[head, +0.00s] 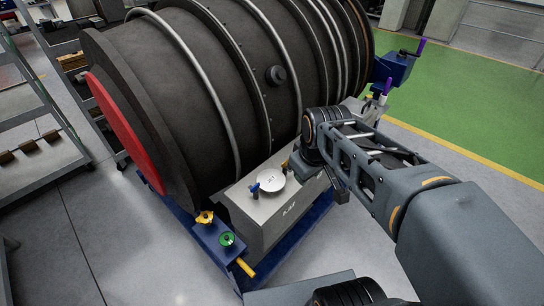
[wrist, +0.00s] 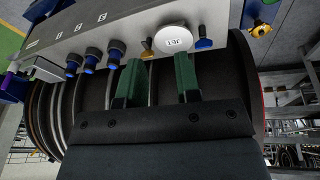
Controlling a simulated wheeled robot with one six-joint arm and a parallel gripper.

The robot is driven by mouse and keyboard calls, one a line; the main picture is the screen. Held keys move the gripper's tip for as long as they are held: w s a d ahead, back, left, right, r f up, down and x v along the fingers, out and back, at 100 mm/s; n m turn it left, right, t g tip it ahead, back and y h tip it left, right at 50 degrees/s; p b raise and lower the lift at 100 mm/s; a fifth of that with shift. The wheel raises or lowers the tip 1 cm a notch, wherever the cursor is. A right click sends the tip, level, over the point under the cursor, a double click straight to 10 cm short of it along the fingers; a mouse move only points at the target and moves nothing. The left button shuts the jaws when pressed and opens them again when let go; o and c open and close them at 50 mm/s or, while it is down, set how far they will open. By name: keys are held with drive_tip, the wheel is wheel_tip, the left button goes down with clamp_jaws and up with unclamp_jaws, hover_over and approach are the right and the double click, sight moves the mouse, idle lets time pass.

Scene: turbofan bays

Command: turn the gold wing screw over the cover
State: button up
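The gold wing screw (wrist: 147,50) is small and sits beside the round white cover (wrist: 174,38) on the grey box. In the head view the gold screw (head: 284,166) is at the cover's upper right edge, near my wrist. A blue wing screw (wrist: 203,41) is on the cover's other side. My gripper (wrist: 159,60) shows two green fingers, spread apart with nothing between them. In the wrist view the gold screw appears just beyond the gap, nearer the left finger. I cannot tell the exact distance. In the head view my wrist largely hides the fingers.
The dark ribbed engine (head: 225,80) fills the space behind the grey box (head: 285,212). Several blue knobs (wrist: 94,58) line the box in the wrist view. A yellow knob (head: 204,217) and a green knob (head: 228,239) are on the blue stand. Open floor lies at the front left.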

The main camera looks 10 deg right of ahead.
drive_tip(key=w+f+n+g+b, duration=0.1)
drive_tip(key=w+n+g+b, duration=0.15)
drive_tip(key=w+n, duration=1.65)
drive_tip(key=shift+n+g, duration=0.25)
drive_tip(key=shift+n, duration=0.25)
drive_tip(key=f, duration=1.3)
drive_tip(key=shift+s+a+f+p, duration=0.25)
drive_tip(key=shift+s+p, duration=0.05)
clamp_jaws()
